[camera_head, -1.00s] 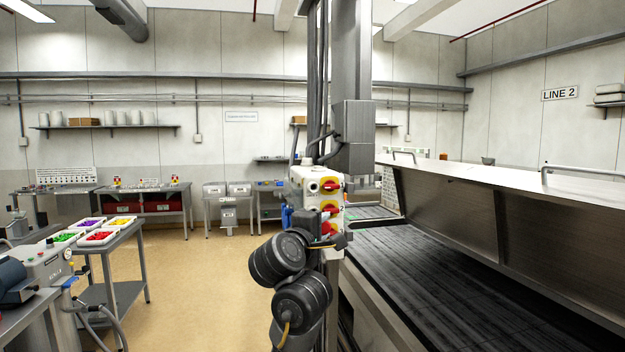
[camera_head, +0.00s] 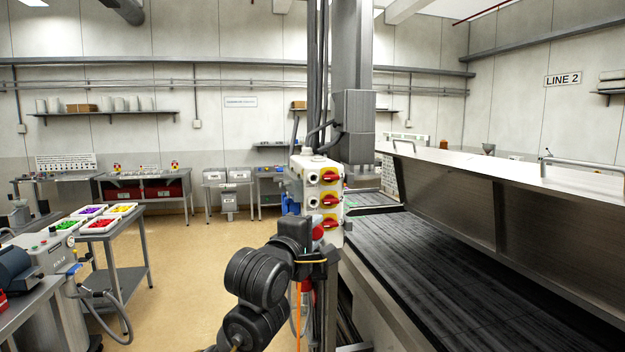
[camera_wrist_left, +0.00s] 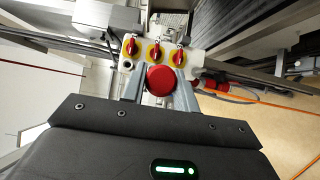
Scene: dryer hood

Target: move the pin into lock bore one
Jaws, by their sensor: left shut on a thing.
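My left gripper (camera_wrist_left: 160,92) is shut on a round red-headed thing (camera_wrist_left: 160,80), which I take for the pin. Its shank is hidden behind the head. A light grey switch box (camera_head: 318,172) with yellow plates and red rotary switches (camera_head: 330,176) hangs on the grey column; it also shows just beyond the fingers in the left wrist view (camera_wrist_left: 143,62). In the head view a red round end (camera_head: 318,233) shows beside the gripper, low on the box. Small round fittings (camera_head: 313,203) sit left of the switches; I cannot tell which is lock bore one. My right gripper is out of view.
A dark conveyor (camera_head: 440,265) under a steel hood (camera_head: 470,175) lies to the right. A red connector (camera_wrist_left: 208,83) with a cable and an orange line hang by the box. A cart with colored bins (camera_head: 100,224) stands left. The floor between is clear.

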